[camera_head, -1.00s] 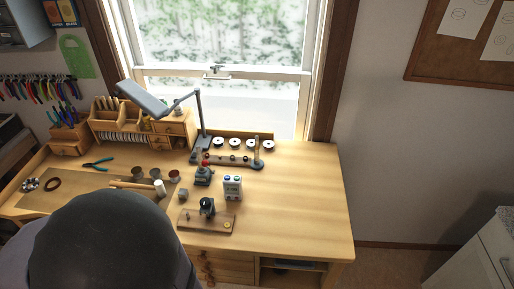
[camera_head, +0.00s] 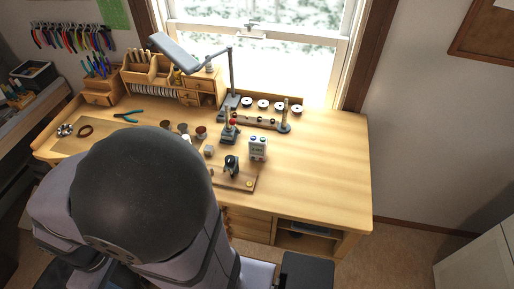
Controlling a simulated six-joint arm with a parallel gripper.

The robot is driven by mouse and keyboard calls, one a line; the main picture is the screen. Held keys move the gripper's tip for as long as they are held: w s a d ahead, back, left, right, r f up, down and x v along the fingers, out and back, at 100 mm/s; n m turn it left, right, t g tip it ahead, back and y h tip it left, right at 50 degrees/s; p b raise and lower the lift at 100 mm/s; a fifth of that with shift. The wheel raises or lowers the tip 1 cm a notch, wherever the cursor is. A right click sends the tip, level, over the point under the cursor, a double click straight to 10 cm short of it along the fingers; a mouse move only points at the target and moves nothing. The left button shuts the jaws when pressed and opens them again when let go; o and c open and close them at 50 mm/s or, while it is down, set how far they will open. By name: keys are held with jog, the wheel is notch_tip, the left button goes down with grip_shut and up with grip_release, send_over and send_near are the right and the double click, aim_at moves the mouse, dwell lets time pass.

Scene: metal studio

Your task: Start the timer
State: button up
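A small white box with coloured buttons on top and dark markings on its front (camera_head: 258,147) stands upright on the wooden workbench (camera_head: 315,180), right of the middle. It looks like the timer, but its face is too small to read. My own large grey arm links fill the lower left. My gripper does not show, so I cannot tell its distance from the box or whether it holds anything.
A wooden board with a black device (camera_head: 232,168) sits in front of the white box. A red-topped tool (camera_head: 231,130) stands to its left, with small cups (camera_head: 183,129) beyond. A desk lamp (camera_head: 231,75) rises behind. The bench's right side is clear.

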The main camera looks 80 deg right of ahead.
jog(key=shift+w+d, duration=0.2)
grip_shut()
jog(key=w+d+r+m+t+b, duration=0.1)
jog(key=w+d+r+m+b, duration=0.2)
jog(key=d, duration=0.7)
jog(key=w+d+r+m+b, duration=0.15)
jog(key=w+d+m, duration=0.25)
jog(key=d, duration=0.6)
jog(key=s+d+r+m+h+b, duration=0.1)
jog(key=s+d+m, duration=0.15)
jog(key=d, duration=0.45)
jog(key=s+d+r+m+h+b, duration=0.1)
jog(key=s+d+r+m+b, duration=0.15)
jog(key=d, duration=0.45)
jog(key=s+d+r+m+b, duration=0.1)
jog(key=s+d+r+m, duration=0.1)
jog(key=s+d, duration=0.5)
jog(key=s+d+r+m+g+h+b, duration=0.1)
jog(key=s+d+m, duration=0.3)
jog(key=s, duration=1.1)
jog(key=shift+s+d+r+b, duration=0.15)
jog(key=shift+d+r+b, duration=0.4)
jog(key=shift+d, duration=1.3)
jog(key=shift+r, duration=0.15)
